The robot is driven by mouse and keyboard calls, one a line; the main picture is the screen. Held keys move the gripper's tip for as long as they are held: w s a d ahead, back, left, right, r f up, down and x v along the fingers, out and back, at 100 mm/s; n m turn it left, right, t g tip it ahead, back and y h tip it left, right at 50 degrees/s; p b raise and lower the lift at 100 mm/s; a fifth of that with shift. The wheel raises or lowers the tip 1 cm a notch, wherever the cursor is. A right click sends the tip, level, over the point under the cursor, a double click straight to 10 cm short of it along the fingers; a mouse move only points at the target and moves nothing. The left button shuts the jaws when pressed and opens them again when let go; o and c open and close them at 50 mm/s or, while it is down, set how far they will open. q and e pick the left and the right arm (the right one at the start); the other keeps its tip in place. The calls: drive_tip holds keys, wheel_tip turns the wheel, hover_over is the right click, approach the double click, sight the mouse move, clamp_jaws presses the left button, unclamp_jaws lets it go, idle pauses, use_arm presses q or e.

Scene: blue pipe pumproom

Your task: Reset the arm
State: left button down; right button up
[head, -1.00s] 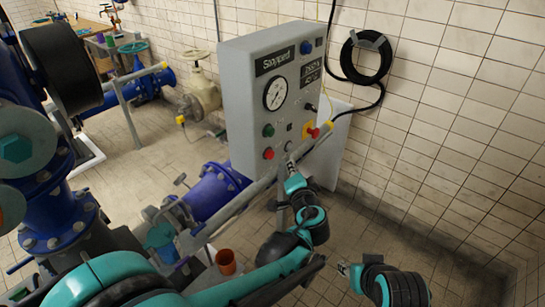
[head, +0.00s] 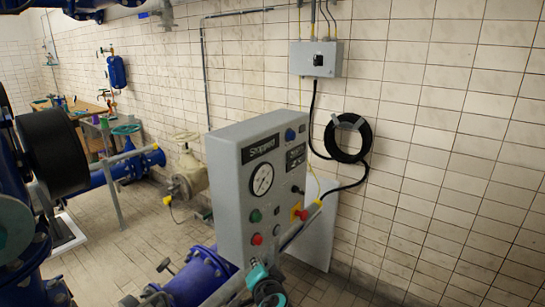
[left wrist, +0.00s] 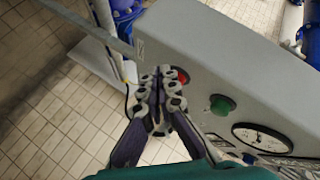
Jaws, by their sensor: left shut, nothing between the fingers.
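A grey control box (head: 228,170) stands in the middle of the head view. Its front has a "Stopped" display (head: 262,148), a round gauge (head: 262,179), a green button (head: 255,216), a red button (head: 257,239) and a red knob on a yellow plate (head: 301,214). My left gripper (head: 256,270) shows at the bottom, just below the red button. In the left wrist view, my left gripper (left wrist: 156,74) is shut and empty beside the red button (left wrist: 183,76); I cannot tell if they touch. The green button (left wrist: 222,104) and gauge (left wrist: 262,138) are to the right. My right gripper is out of view.
Blue pipework (head: 196,275) lies at lower left, with a beige valve (head: 186,172) behind. A black cable coil (head: 348,138) and switch box (head: 315,60) hang on the wall. Floor shows at lower right.

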use_arm(q)
drive_tip(key=s+a+f+n+g, duration=0.3)
drive_tip(key=s+a, duration=0.4)
drive_tip(key=a, duration=0.2)
drive_tip(key=s+a+f+n+g+h+b, duration=0.1)
drive_tip(key=s+a+f+n, duration=0.1)
drive_tip(key=s, duration=0.6)
drive_tip(key=s+a+f+n+g+h, duration=0.2)
drive_tip(key=s+f, duration=0.2)
drive_tip(key=s, duration=0.4)
drive_tip(key=shift+s+f+n+b, duration=0.15)
drive_tip(key=shift+f+n+b, duration=0.15)
drive_tip(key=shift+b, duration=0.1)
